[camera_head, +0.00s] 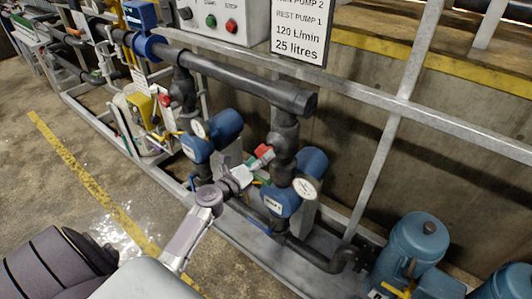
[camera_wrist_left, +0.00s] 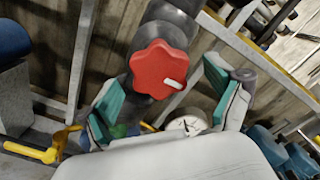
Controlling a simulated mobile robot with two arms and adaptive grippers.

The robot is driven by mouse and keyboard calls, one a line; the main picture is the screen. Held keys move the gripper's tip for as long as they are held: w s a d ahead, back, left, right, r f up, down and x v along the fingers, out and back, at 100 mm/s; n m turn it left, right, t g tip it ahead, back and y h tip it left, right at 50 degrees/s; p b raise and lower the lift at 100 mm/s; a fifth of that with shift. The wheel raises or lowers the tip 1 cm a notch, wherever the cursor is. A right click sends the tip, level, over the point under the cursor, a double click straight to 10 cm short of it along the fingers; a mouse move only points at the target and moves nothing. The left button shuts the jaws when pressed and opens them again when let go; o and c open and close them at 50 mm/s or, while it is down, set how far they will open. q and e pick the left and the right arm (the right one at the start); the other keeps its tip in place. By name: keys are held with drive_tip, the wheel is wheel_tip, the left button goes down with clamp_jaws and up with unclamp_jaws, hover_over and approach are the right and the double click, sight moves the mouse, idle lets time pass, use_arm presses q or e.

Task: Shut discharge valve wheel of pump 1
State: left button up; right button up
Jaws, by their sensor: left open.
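The red valve wheel (camera_head: 264,152) sits on a dark vertical pipe above a blue pump (camera_head: 281,201) in the head view. In the left wrist view the lobed red wheel (camera_wrist_left: 158,66) faces me, with a pale mark on its front. My left gripper (camera_head: 250,166) is open close to the wheel. Its green-padded fingers (camera_wrist_left: 163,78) appear on either side of the wheel, with gaps between pads and rim. I cannot tell how deep the wheel is between them. My right gripper is not in view.
A round gauge (camera_head: 304,189) is close to the gripper; it also shows in the wrist view (camera_wrist_left: 186,125). A second blue pump (camera_head: 222,128) and red wheel (camera_head: 181,87) stand to the left. A thick horizontal pipe (camera_head: 240,79) and grey rails (camera_head: 398,104) lie behind.

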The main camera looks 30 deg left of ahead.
use_arm(q)
drive_tip(key=shift+w+d, duration=0.1)
drive_tip(key=shift+w, duration=1.25)
drive_tip(key=c, duration=1.1)
